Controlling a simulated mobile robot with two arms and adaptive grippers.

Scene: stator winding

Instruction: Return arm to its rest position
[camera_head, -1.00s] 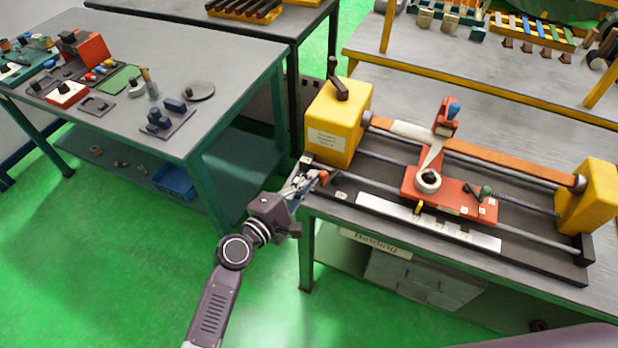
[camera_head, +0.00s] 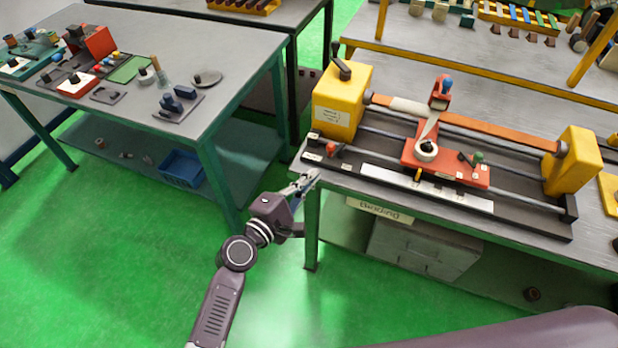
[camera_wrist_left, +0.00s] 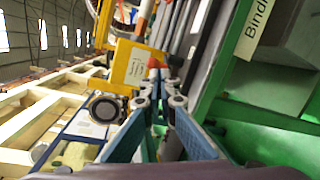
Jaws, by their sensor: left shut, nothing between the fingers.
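My left gripper (camera_head: 308,181) is shut and empty at the front left corner of the winding machine's table in the head view. Its fingers also show in the left wrist view (camera_wrist_left: 160,88), close together with nothing between them. The winding machine (camera_head: 430,195) stands on that table, with a yellow headstock (camera_head: 337,103) and a red carriage (camera_head: 447,168). A small red-topped knob (camera_head: 332,149) sits on the machine's left base, just beyond the fingertips. I cannot see my right gripper. A dark rounded shape at the lower right is part of my own body.
A grey workbench (camera_head: 120,50) with tools stands on the left, with a blue bin (camera_head: 182,167) on its lower shelf. Green floor (camera_head: 110,270) is clear at the lower left.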

